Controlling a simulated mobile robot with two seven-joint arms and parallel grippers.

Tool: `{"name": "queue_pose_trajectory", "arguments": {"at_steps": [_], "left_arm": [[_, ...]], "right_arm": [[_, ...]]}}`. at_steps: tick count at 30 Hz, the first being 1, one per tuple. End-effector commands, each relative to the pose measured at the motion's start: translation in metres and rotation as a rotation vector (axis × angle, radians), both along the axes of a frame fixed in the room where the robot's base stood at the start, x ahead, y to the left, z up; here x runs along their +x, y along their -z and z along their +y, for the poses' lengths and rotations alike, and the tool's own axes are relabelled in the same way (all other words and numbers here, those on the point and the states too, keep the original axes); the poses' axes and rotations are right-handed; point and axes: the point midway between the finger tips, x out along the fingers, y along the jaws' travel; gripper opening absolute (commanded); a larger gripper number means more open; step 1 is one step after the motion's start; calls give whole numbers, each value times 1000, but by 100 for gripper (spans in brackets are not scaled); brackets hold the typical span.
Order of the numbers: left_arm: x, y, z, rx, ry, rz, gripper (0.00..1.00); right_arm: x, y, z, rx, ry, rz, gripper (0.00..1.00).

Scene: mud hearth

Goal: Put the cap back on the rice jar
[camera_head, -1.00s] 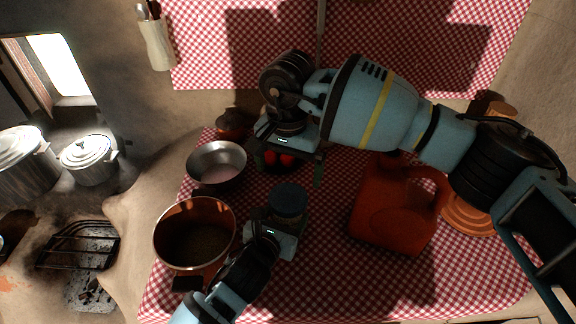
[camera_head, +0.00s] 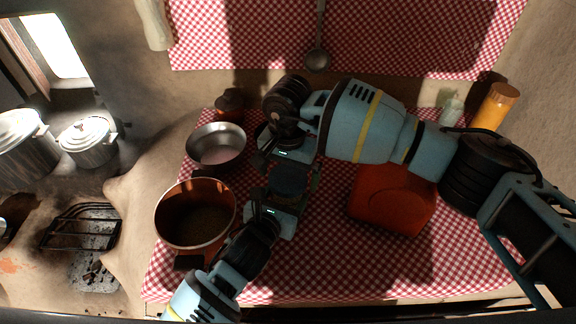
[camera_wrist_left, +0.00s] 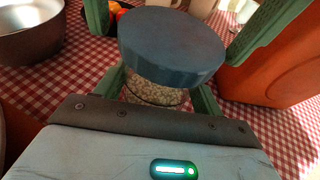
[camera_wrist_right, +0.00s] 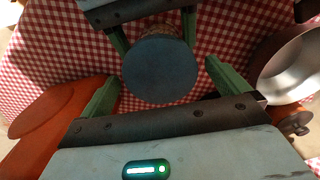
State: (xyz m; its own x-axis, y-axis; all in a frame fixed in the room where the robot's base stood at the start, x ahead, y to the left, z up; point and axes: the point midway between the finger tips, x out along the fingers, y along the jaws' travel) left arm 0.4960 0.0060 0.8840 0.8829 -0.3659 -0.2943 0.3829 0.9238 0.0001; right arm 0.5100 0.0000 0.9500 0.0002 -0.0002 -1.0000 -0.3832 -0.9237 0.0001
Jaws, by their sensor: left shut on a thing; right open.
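The rice jar (camera_wrist_left: 155,92) is clear, with pale grain showing under its cap. The round dark blue cap (camera_wrist_left: 172,42) lies over the jar's mouth; I cannot tell whether it is seated fully. In the head view the cap (camera_head: 287,180) is partly shaded. My left gripper (camera_head: 277,200) is shut on the jar's body, with a green finger on each side. My right gripper (camera_wrist_right: 162,80) is open, its fingers on both sides of the cap with gaps in the right wrist view.
A metal bowl (camera_head: 216,145) and a copper-coloured pot (camera_head: 195,220) stand left of the jar. A red jug (camera_head: 390,200) stands close on the right. Checked cloth (camera_head: 320,270) is bare in front.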

Motion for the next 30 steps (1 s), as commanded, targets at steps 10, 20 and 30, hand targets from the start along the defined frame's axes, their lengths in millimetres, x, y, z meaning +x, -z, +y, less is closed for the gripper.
{"name": "queue_pose_trajectory", "arguments": {"at_steps": [10,20,30], "left_arm": [[0,1,0,0,0,3,5],[0,1,0,0,0,3,5],[0,1,0,0,0,3,5]], "right_arm": [[0,0,0,0,0,0,86],[0,0,0,0,3,0,52],[0,0,0,1,387,0,52]]}}
